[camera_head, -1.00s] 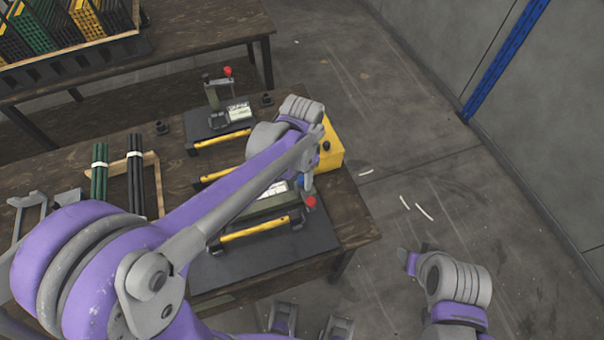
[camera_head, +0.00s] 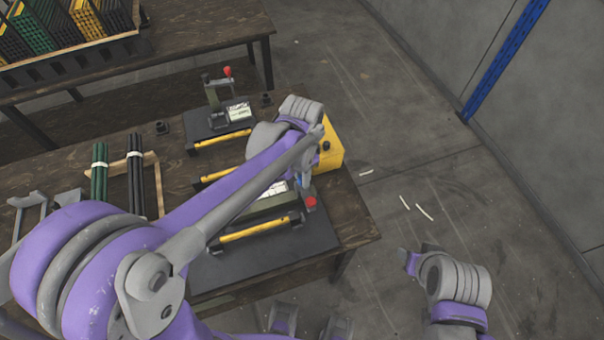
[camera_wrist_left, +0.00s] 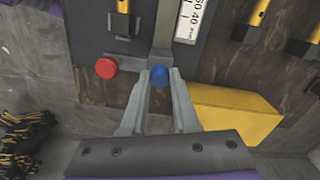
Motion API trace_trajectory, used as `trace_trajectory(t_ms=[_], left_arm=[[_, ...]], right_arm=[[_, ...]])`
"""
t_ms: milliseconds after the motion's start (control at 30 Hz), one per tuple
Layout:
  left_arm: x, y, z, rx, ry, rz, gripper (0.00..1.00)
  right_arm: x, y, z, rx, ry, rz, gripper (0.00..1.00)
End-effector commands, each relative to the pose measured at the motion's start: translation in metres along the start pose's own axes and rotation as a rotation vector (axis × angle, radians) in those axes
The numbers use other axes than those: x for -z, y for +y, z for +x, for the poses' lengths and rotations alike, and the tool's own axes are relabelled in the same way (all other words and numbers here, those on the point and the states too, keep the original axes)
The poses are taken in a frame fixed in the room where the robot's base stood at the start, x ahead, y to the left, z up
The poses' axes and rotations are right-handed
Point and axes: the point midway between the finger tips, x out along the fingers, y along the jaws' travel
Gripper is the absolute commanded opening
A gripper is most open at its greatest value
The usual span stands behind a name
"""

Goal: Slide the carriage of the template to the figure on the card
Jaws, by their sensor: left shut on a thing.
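The template is a dark green block (camera_head: 262,206) on a black base plate at the near end of the table. A white scale with black figures and "mm" shows in the left wrist view (camera_wrist_left: 190,22). In the head view my left arm partly covers the template and the scale. I cannot make out which piece is the card. My right arm shows at lower right, its gripper unclear.
A yellow block (camera_head: 330,150) stands by the table's right edge, close to my left gripper. A second press (camera_head: 205,125) with a white panel stands further back.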

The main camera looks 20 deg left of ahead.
Motion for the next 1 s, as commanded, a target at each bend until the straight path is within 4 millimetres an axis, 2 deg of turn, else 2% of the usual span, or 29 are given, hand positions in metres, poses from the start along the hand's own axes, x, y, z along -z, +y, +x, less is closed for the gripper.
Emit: trace_trajectory(t_ms=[633,1000], left_arm=[[-0.004,-0.002,-0.001,0.001,0.0,-0.002,0.0],[-0.078,-0.022,-0.001,0.002,-0.001,-0.005,0.0]], right_arm=[[0.0,0.0,0.0,0.0,0.0,0.0,0.5],[0.0,0.0,0.0,0.0,0.0,0.0,0.5]])
